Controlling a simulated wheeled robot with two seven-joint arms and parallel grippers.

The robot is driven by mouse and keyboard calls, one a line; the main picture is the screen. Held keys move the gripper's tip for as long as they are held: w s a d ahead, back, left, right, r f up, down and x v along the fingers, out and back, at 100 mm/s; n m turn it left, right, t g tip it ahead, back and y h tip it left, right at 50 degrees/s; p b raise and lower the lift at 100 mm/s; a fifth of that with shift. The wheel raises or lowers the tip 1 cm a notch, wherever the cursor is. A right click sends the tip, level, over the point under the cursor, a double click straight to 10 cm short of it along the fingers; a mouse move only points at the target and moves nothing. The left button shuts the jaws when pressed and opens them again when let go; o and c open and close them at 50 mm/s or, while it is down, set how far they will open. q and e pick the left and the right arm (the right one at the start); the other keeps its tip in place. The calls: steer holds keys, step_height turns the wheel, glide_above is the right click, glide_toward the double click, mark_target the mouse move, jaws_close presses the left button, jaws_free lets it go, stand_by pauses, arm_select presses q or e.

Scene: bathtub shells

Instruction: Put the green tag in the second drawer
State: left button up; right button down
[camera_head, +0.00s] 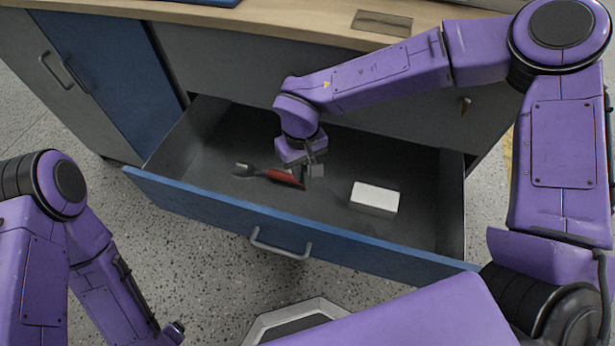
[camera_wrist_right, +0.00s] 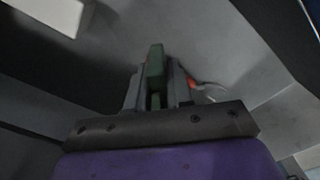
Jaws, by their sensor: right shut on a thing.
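The green tag (camera_wrist_right: 155,68) stands out between the fingers of my right gripper in the right wrist view. My right gripper (camera_head: 309,171) is shut on it and is down inside the open drawer (camera_head: 200,194), which has a blue front and a bar handle. In the head view the tag is small and mostly hidden by the gripper. I cannot tell whether the tag touches the drawer floor. My left arm comes in at the lower left, and its gripper is not visible.
A red-handled tool (camera_head: 280,176) lies in the drawer close beside my right gripper. A white box (camera_head: 374,198) lies in the drawer to the right. The drawer floor is clear between the box and the right wall. The wooden worktop (camera_head: 290,18) is above.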

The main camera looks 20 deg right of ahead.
steer(key=shift+w+a+f, duration=0.1)
steer(key=shift+f, duration=0.55)
steer(key=f+b, duration=0.1)
steer(key=f, duration=0.3)
steer(key=f+b, duration=0.2)
steer(key=f, duration=0.3)
steer(key=shift+s, duration=0.2)
steer(key=shift+w, duration=0.1)
steer(key=c, duration=1)
jaws_free()
step_height(320, 180, up, 11)
steer(key=p, duration=0.4)
steer(key=shift+r, duration=0.6)
